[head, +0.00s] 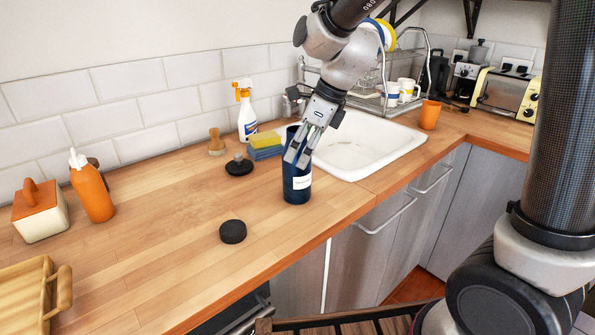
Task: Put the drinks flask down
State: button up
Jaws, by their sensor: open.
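The drinks flask (297,188) is a dark blue cylinder with a white label. It stands upright on the wooden counter, just left of the sink and near the front edge. My gripper (302,160) points down at the flask's upper part from above and to the right. Its fingers show in front of and beside the flask's upper body. The jaws are open. The far side of the flask's top is partly hidden by the fingers, and I cannot tell whether they touch it.
A black round lid (232,231) lies left of the flask. A black stoppered disc (239,165), sponges (265,146) and a spray bottle (246,112) stand behind. The white sink (385,150) is right. An orange bottle (92,190) and wooden tray (30,290) are left. The counter's middle-left is clear.

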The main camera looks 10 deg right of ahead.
jog(key=x, duration=0.2)
jog(key=shift+a+f, duration=0.1)
jog(key=shift+f, duration=0.15)
jog(key=c, duration=1.4)
jog(key=shift+r, duration=0.15)
jog(key=shift+c, duration=0.5)
